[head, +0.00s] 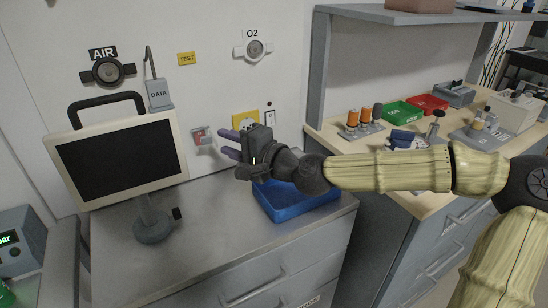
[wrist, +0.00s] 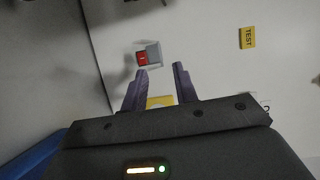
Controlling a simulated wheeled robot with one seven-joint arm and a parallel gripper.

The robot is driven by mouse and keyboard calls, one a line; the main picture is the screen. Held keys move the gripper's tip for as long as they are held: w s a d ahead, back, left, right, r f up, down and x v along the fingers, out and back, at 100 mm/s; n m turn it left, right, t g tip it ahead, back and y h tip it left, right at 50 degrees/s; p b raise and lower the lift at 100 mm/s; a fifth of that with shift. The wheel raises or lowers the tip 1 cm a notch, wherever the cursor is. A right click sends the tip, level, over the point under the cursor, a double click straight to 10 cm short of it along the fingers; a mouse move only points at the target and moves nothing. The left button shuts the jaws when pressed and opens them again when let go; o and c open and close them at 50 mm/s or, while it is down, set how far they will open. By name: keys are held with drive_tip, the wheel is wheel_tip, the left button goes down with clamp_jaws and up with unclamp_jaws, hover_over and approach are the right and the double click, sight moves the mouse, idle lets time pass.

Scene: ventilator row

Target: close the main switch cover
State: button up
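The main switch (head: 197,137) is a small red switch on the white wall, right of the monitor. A pale, see-through cover (head: 207,134) shows beside it on the right; it looks swung out, but its exact angle is hard to tell. In the wrist view, the red switch (wrist: 142,58) and the greyish cover (wrist: 154,51) lie just beyond the fingertips. My gripper (head: 227,143) is to the right of the cover, with its purple fingers pointing left. In the wrist view, my gripper (wrist: 160,70) is open with nothing between the fingers, apparently apart from the cover.
The monitor (head: 118,160) stands on the grey counter (head: 190,240) left of the switch. A blue tray (head: 300,205) sits below my gripper. A TEST label (head: 187,58) is above.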

drive_tip(key=f+p+v, duration=0.1)
drive_tip(key=p+v, duration=0.4)
drive_tip(key=v, duration=0.7)
drive_tip(key=shift+r+p, duration=0.4)
drive_tip(key=shift+r, duration=0.05)
idle(0.7)
drive_tip(key=shift+s+a+r+p, duration=0.1)
drive_tip(key=shift+s+p, duration=0.05)
drive_tip(key=shift+p, duration=0.25)
